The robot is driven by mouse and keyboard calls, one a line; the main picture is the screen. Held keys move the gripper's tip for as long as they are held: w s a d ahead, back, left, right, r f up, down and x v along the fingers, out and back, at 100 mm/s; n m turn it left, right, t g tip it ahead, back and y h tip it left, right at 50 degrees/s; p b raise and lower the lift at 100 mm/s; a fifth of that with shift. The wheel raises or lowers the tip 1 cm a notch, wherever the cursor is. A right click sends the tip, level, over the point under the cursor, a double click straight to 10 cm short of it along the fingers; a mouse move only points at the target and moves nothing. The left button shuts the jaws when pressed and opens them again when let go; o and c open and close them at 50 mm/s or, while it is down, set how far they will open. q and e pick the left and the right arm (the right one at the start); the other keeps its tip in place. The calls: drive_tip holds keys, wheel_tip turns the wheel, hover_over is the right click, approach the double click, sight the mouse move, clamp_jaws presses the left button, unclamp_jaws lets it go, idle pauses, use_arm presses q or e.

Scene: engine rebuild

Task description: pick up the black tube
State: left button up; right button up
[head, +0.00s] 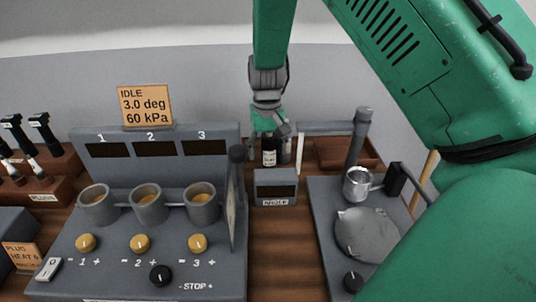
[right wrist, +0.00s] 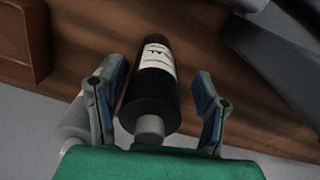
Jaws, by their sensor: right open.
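The black tube (right wrist: 152,92) has a white printed label and a grey stub at its near end. In the right wrist view it lies between the two spread fingers of my right gripper (right wrist: 160,90), with a visible gap to the right finger and a narrower one to the left. In the head view the black tube (head: 269,146) stands upright behind the small grey display box, directly under my right gripper (head: 268,130). The gripper is open. The tube's lower end is hidden in the head view. My left gripper is not in view.
A grey console (head: 150,262) with three cups and knobs stands at left. A small display box (head: 276,190) stands in front of the tube. A grey station (head: 322,238) with a metal cup and a dish is at right. A brown tray (head: 345,150) lies behind it.

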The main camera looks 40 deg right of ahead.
drive_tip(key=shift+a+f, duration=0.15)
drive_tip(key=shift+a, duration=0.1)
drive_tip(key=shift+d, duration=0.1)
drive_tip(key=shift+s+d+f, duration=0.1)
drive_tip(key=shift+d+f, duration=0.1)
drive_tip(key=shift+d, duration=0.6)
clamp_jaws()
drive_tip(key=shift+a, duration=0.15)
